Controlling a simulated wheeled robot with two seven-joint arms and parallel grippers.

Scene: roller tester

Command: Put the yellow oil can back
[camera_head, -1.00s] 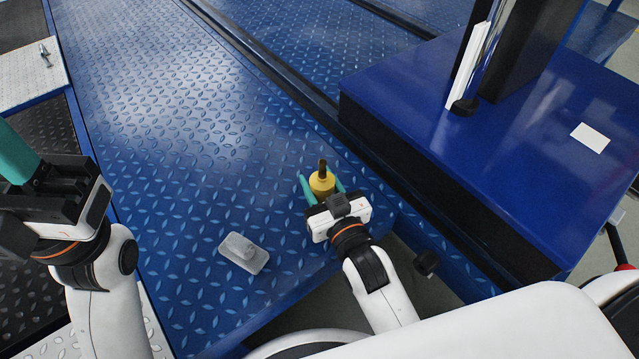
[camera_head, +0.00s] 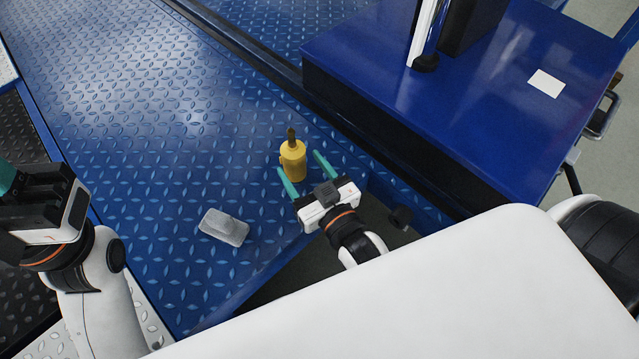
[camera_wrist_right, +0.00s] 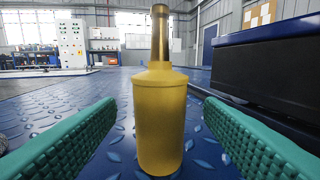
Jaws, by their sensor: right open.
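The yellow oil can (camera_head: 293,162) stands upright on the blue diamond-plate surface (camera_head: 180,110), with its dark spout pointing up. In the right wrist view the can (camera_wrist_right: 160,115) is centred between the two green fingers, with a clear gap on each side. My right gripper (camera_head: 305,172) is open. Its fingertips reach close to the can but do not touch it. My left gripper (camera_head: 8,180) is at the left edge, with only part of its fingers in view, so its opening cannot be judged.
A grey block-like object (camera_head: 224,227) lies on the plate to the left of my right gripper. A raised blue platform (camera_head: 430,90) with a white card (camera_head: 546,83) and a dark post stands to the right. Open plate lies left of and beyond the can.

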